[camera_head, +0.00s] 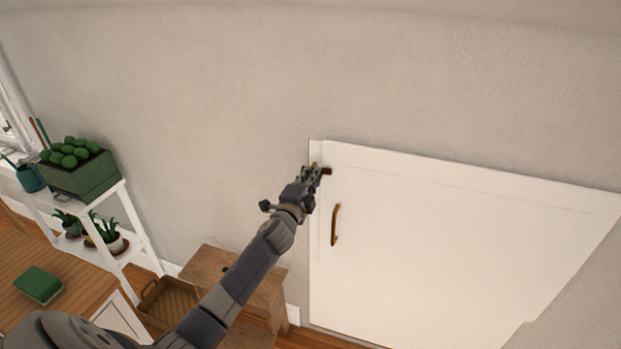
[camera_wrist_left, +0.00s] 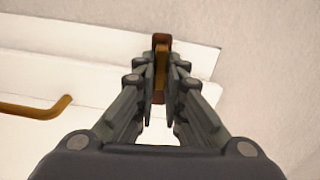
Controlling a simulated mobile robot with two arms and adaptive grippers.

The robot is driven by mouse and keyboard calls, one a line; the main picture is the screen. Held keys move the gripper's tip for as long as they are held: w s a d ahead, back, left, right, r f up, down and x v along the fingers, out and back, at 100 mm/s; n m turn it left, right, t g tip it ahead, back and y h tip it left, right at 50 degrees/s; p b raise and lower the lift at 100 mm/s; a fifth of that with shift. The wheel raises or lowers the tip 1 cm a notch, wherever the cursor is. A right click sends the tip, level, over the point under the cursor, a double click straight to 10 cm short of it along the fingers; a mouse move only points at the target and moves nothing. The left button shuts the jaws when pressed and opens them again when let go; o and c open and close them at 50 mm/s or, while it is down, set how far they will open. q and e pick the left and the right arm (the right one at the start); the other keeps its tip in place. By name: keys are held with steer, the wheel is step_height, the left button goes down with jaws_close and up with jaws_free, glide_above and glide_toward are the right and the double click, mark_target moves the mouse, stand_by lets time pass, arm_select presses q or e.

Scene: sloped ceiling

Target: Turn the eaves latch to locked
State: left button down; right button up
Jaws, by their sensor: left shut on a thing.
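The eaves door (camera_head: 440,240) is a low white panel in the wall, and it looks closed. Its small brown latch (camera_head: 327,171) is at the door's upper left corner. My left gripper (camera_head: 318,172) is at the latch and hides most of it. In the left wrist view the latch (camera_wrist_left: 161,55) stands between the fingertips, and the left gripper (camera_wrist_left: 160,80) is shut on it. I cannot tell whether the latch is at its locked position. My right gripper is not in view.
A brass pull handle (camera_head: 336,224) is on the door below the latch; it also shows in the left wrist view (camera_wrist_left: 38,108). A wooden stand (camera_head: 232,275) and a basket (camera_head: 168,303) are below my left arm. A white plant shelf (camera_head: 140,225) is at the left.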

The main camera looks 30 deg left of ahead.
arm_select(q)
steer(key=shift+f+m, duration=0.1)
steer(key=shift+m, duration=0.5)
steer(key=c, duration=1.7)
jaws_free()
steer(key=shift+s, duration=0.15)
steer(key=v, duration=1.1)
steer(key=shift+s+d, duration=0.1)
steer(key=shift+s, duration=0.25)
steer(key=shift+f, duration=0.15)
